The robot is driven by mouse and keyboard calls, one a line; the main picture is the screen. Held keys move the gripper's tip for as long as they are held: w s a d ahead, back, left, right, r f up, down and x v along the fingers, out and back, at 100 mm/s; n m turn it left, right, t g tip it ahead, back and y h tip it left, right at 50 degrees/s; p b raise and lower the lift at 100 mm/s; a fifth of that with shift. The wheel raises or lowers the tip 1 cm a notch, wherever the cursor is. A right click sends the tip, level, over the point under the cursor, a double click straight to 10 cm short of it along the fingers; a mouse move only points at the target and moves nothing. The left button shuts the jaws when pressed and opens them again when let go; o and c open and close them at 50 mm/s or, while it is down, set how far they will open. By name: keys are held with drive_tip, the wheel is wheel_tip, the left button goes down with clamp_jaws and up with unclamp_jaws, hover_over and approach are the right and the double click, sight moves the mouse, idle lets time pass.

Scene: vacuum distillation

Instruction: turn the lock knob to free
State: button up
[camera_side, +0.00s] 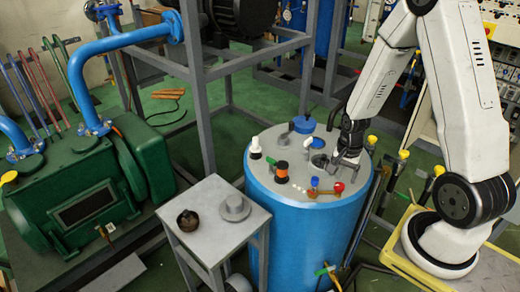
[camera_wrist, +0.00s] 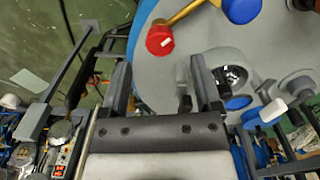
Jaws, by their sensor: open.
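The blue tank (camera_side: 300,235) has a grey round lid carrying several fittings. I cannot tell for sure which fitting is the lock knob. A red knob (camera_side: 339,187) ends a brass lever on the lid's front right; it also shows in the wrist view (camera_wrist: 160,40). A small blue knob (camera_side: 315,181) stands beside the lever. An orange and black knob (camera_side: 282,172) stands further left. My gripper (camera_side: 338,163) is low over the right part of the lid. In the wrist view its fingers (camera_wrist: 163,85) are apart, with nothing seen held between them.
A white-topped fitting (camera_side: 255,147), a white handle (camera_side: 308,142) and a blue cap (camera_side: 304,124) also stand on the lid. A small grey table (camera_side: 205,212) holds a dark round part and a grey flanged part. Yellow-topped valves (camera_side: 403,155) stand right of the tank.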

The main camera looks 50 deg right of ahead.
sight(340, 185)
drive_tip(key=shift+f, duration=2.1)
clamp_jaws()
